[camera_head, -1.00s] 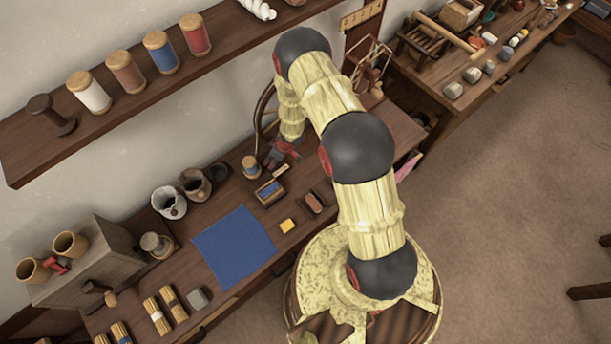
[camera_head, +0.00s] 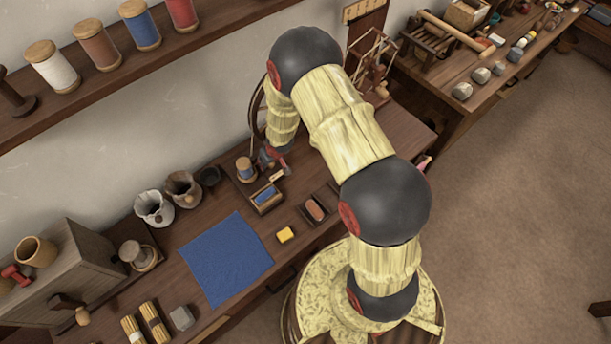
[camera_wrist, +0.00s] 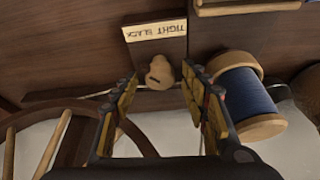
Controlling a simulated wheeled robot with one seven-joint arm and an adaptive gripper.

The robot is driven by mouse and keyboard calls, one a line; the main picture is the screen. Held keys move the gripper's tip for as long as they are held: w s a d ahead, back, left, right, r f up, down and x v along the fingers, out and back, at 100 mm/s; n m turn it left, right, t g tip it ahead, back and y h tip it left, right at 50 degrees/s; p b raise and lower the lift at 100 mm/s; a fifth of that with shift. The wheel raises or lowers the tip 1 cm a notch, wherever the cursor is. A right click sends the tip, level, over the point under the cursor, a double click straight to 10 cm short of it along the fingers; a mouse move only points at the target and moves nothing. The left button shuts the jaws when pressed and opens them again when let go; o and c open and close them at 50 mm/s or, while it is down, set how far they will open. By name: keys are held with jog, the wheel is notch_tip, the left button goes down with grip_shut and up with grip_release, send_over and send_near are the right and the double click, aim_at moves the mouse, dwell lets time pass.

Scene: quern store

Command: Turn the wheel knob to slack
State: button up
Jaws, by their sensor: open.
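The wheel knob (camera_wrist: 159,71) is a pale, rounded wooden knob with a dark mark on it, in the wrist view. It sits beside a pale label (camera_wrist: 156,30) lettered TIGHT and SLACK. My gripper (camera_wrist: 160,84) is open, with one finger on each side of the knob in the picture. I cannot tell whether either finger touches it. The spoked wheel (camera_wrist: 88,112) shows in part at the lower left. In the head view my gripper (camera_head: 273,160) is low over the bench near the wheel (camera_head: 257,112); the knob is hidden there by my arm.
A blue thread spool (camera_wrist: 248,96) stands close to the right finger; it also shows in the head view (camera_head: 245,168). A shelf of spools (camera_head: 100,60) hangs above.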

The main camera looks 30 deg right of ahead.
jog(key=shift+a+f+m+h+b, duration=0.1)
jog(key=shift+m+h+b, duration=0.5)
jog(key=shift+b, duration=2.65)
jog(key=shift+a+f+m+b, duration=0.1)
jog(key=shift+m+b, duration=1)
jog(key=shift+b, duration=2.1)
